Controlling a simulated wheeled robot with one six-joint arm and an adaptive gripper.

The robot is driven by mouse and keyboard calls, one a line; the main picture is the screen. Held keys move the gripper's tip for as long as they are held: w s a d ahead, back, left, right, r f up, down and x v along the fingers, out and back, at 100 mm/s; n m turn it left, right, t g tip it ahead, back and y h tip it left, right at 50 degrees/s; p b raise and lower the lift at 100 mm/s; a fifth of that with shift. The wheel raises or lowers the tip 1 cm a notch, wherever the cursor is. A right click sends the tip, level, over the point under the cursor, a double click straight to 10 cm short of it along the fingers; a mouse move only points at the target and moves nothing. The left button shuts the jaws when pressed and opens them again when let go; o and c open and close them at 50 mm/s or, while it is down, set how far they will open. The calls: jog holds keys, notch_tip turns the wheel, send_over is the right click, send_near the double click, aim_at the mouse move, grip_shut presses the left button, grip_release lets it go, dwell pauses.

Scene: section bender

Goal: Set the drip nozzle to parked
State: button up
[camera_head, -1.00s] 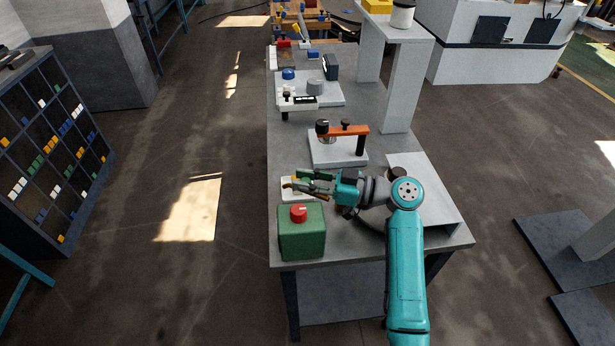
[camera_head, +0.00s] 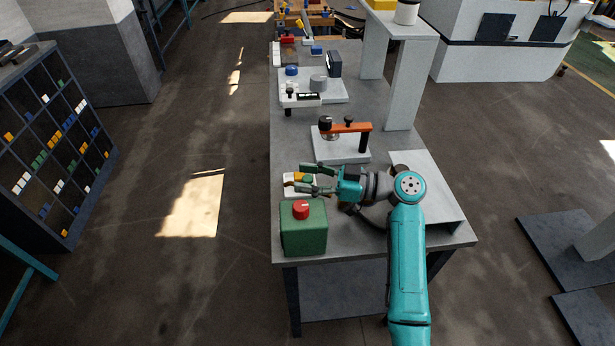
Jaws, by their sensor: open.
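An orange arm (camera_head: 351,127) reaches left from a dark post over a pale base plate (camera_head: 342,153) in the middle of the bench. A dark knob stands on top of it and a round dark-topped part is at its left end. It looks like the drip nozzle, but I see no label. My gripper (camera_head: 300,178) is nearer the front, apart from the orange arm. Its green fingers are spread and point left, over or beside a small white block (camera_head: 289,190) with yellow and red parts. Contact with the block cannot be told.
A green box with a red knob (camera_head: 302,210) stands at the bench's front left, close to my gripper. A pale raised plate (camera_head: 432,190) is at the right. A tall pale stand (camera_head: 403,85) rises behind it. Other fixtures sit farther back.

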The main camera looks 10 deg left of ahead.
aim_at(308, 178)
notch_tip(308, 178, up, 10)
dwell(0.6)
